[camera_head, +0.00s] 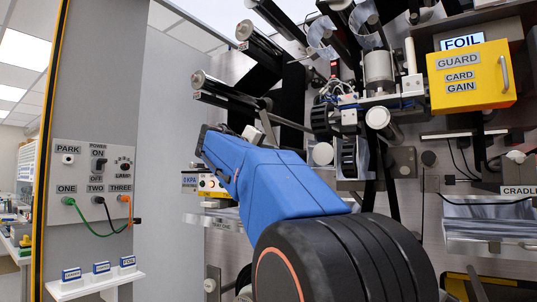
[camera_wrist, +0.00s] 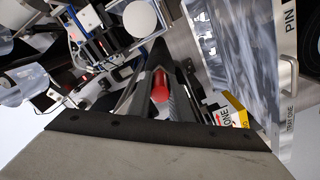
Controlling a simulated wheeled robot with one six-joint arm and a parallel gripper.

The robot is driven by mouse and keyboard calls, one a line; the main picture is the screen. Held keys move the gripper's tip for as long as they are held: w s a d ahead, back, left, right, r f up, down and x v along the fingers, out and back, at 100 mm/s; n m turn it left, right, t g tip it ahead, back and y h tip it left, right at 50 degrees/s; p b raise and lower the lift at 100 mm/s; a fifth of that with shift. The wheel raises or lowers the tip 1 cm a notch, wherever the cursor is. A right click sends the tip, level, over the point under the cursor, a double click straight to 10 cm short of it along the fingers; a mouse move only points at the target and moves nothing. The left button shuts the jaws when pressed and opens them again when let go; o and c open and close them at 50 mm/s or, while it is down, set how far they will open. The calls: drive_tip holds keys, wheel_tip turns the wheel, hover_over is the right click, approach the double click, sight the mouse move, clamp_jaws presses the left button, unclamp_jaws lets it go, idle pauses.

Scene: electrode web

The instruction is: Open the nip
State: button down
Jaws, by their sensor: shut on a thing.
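My gripper (camera_wrist: 158,84) shows in the wrist view with its dark fingers on either side of a red rounded knob (camera_wrist: 160,86). It is shut on this knob. What the knob is fixed to is mostly hidden by the fingers. In the head view, my blue arm reaches up and left to the web machine and hides the gripper and knob. Rollers (camera_head: 348,158) with black web stand right of the arm's far end in the head view. I cannot tell from these frames whether the nip is open or shut.
A yellow guard box (camera_head: 472,75) juts out at upper right. A gauge reading 0 KPA (camera_head: 206,184) sits left of my arm. A grey panel (camera_head: 95,180) with switches and cables stands at left. A metal tray (camera_head: 487,216) is at right.

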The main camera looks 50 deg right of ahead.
drive_tip(key=shift+r, duration=0.1)
drive_tip(key=c, duration=1.6)
unclamp_jaws()
drive_tip(key=shift+a, duration=0.15)
drive_tip(key=a, duration=0.5)
drive_tip(key=s+a, duration=0.1)
drive_tip(key=a, duration=1.1)
drive_tip(key=shift+s, duration=0.25)
